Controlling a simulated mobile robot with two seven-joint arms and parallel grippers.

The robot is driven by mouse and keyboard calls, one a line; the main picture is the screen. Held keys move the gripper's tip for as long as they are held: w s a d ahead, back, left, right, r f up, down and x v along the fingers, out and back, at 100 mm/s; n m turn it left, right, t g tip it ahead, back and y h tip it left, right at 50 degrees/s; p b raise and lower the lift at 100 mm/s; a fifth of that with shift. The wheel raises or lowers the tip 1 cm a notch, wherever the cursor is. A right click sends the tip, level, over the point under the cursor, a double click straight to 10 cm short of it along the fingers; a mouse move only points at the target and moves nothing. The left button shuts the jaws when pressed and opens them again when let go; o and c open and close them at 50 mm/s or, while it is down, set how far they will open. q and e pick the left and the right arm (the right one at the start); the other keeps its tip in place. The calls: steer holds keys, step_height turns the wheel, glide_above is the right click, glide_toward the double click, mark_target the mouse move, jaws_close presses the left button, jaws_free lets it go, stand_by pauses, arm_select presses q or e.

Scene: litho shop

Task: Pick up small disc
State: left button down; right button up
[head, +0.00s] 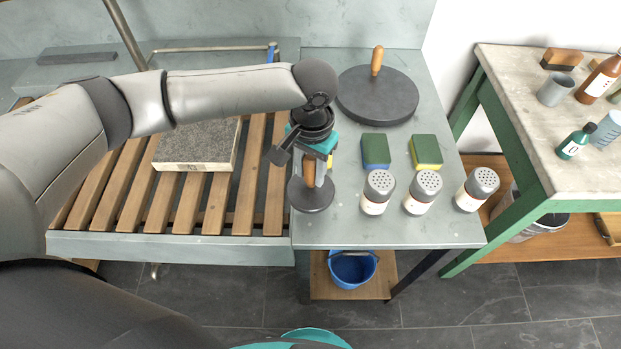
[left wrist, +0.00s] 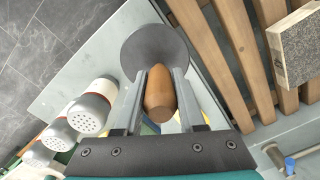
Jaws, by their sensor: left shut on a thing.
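The small disc (head: 312,198) is a dark round plate with an upright wooden handle. It is at the front left of the grey table, near the slatted rack. My left gripper (head: 310,168) is over it, shut on its wooden handle. In the left wrist view the handle (left wrist: 160,92) is between the two fingers, and the dark disc (left wrist: 150,45) shows beyond them. I cannot tell whether the disc touches the table. A larger dark disc (head: 378,97) with a wooden knob stands further back on the same table. My right gripper is not in view.
Three shakers (head: 378,192) stand right of the small disc. A stone slab (head: 197,166) rests on the wooden slats (head: 185,203) at left. A blue bucket (head: 352,268) is below the table.

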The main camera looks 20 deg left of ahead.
arm_select(q)
step_height(320, 180, up, 14)
steer(key=shift+r+p, duration=0.1)
steer(key=shift+p, duration=1)
steer(key=c, duration=1)
jaws_free()
steer(key=c, duration=0.6)
